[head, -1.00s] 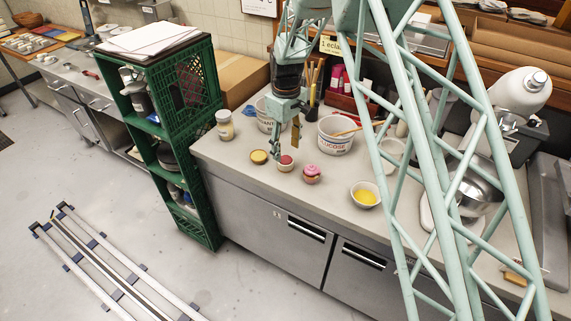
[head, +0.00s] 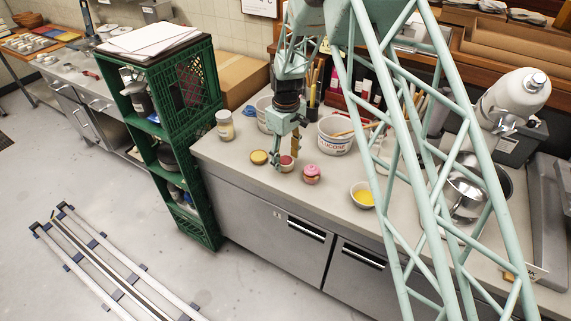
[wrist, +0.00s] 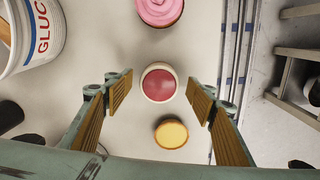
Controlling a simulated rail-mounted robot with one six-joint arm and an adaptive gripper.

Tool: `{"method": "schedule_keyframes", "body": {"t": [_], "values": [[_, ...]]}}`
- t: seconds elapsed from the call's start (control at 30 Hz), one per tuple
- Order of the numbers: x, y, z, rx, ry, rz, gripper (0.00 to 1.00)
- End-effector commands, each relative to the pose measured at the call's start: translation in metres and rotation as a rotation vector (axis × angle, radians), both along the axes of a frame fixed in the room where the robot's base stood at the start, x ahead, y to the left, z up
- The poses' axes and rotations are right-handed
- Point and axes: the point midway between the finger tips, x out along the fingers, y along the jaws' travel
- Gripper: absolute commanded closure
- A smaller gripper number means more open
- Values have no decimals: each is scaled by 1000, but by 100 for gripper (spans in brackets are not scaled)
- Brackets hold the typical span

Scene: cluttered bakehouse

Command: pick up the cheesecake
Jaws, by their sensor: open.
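A small round cake with a red top and pale sides, which looks like the cheesecake (wrist: 159,84), stands on the counter. It also shows in the head view (head: 287,160), partly hidden by a finger. My gripper (wrist: 160,93) is open above it, pointing down. In the wrist view one finger is on each side of the cake, with a clear gap on both sides. The gripper (head: 285,158) is empty. I cannot tell exactly how far the fingertips are above the counter.
A yellow tart (wrist: 171,133) and a pink-topped cupcake (wrist: 160,8) stand close on opposite sides. A glucose tub (head: 336,142) is behind. A bowl of yellow filling (head: 363,195) is to the right, a jar (head: 225,125) to the left. The counter's front edge (head: 268,197) is near.

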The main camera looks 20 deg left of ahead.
Motion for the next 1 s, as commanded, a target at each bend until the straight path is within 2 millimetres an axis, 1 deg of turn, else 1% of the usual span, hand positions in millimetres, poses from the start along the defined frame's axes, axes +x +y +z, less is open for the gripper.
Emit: {"method": "schedule_keyframes", "body": {"t": [0.1, 0.2, 0.77, 0.9, 1.0], "values": [[0, 0, -8, 1, -1, 0, 49], [1, 0, -11, 1, -2, 0, 49], [1, 0, -12, 1, -1, 0, 49], [1, 0, -12, 1, -1, 0, 62], [1, 0, -12, 1, -1, 0, 68]]}}
